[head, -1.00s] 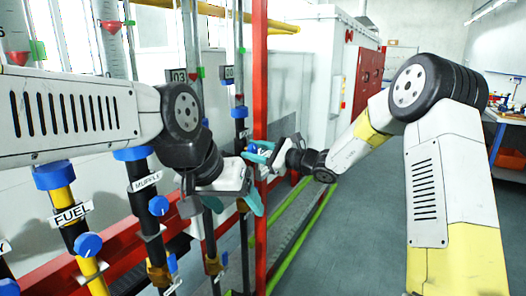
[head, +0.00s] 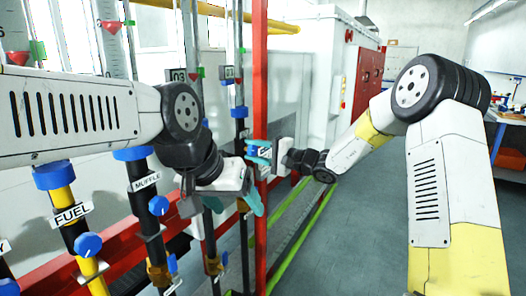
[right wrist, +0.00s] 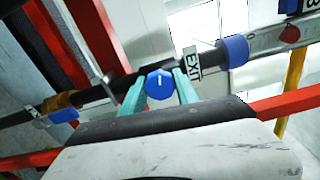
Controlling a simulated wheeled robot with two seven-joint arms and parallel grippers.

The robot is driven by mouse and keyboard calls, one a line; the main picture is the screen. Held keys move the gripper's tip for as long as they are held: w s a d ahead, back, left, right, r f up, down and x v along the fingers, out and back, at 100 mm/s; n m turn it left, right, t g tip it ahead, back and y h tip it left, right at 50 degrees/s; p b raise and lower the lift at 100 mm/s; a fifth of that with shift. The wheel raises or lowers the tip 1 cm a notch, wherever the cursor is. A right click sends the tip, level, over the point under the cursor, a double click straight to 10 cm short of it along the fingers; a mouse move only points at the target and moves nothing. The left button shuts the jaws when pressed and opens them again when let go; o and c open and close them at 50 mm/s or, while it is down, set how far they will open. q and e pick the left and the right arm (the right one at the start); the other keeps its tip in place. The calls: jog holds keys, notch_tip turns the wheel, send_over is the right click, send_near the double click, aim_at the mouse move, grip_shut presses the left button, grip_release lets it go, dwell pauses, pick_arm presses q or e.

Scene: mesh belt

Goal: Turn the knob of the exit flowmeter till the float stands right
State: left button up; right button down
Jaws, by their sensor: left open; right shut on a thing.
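The exit flowmeter's blue knob (right wrist: 160,84) sits between the teal fingers of my right gripper (right wrist: 160,92), which is shut on it. The knob's white line points roughly up in the right wrist view. The EXIT label (right wrist: 193,64) is beside the knob. A red float (right wrist: 290,34) shows in the tube beyond a blue collar (right wrist: 235,50). In the head view my right gripper (head: 260,152) is at the far pipe, partly behind the red post. My left gripper (head: 236,205) is open and empty, in front of the lower pipes. The float's exact reading is too small to tell.
A red upright post (head: 260,90) stands close by both grippers. The MUFFLE knob (head: 158,205) and FUEL knob (head: 88,245) are on nearer pipes at left. A white cabinet with a red door (head: 369,75) stands behind. The floor at right is clear.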

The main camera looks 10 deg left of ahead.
jog(key=n, duration=0.6)
jog(key=shift+f+n, duration=0.1)
jog(key=shift+n, duration=0.2)
jog(key=n, duration=0.5)
dwell(0.4)
jog(key=c, duration=0.9)
grip_release()
jog(key=shift+d, duration=0.1)
jog(key=v, duration=0.7)
jog(key=shift+s+d, duration=0.15)
jog(key=shift+d, duration=0.15)
